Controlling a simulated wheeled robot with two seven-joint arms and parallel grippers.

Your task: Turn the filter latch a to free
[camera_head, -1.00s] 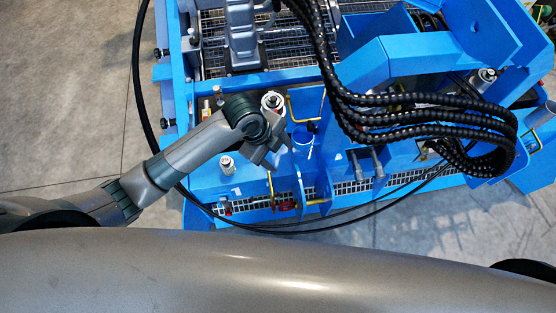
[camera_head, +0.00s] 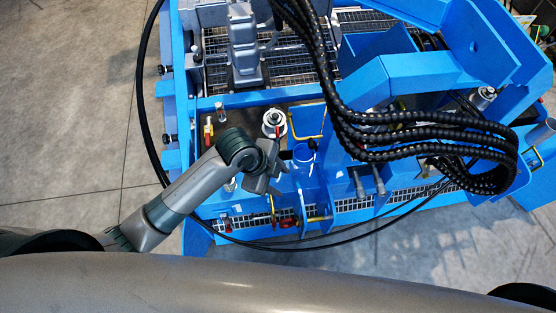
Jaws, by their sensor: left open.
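My left gripper (camera_head: 270,172) is open and hangs over the near part of the blue sieve machine (camera_head: 412,75), with no visible hold on anything. Small fittings with red handles could be latches: one with yellow and red (camera_head: 208,130) stands to the upper left of my wrist. A red knob (camera_head: 289,222) and another red fitting (camera_head: 225,224) sit along the near edge. I cannot tell which one is filter latch a. My gripper and wrist cover part of the deck beneath them. My right gripper is out of view.
Thick black ribbed hoses (camera_head: 420,122) loop over the machine to the right of my gripper. A silver round fitting (camera_head: 274,119) and a yellow bent rod (camera_head: 307,136) stand just beyond it. A thin black cable runs along the near edge. Grey floor (camera_head: 75,120) is clear at left.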

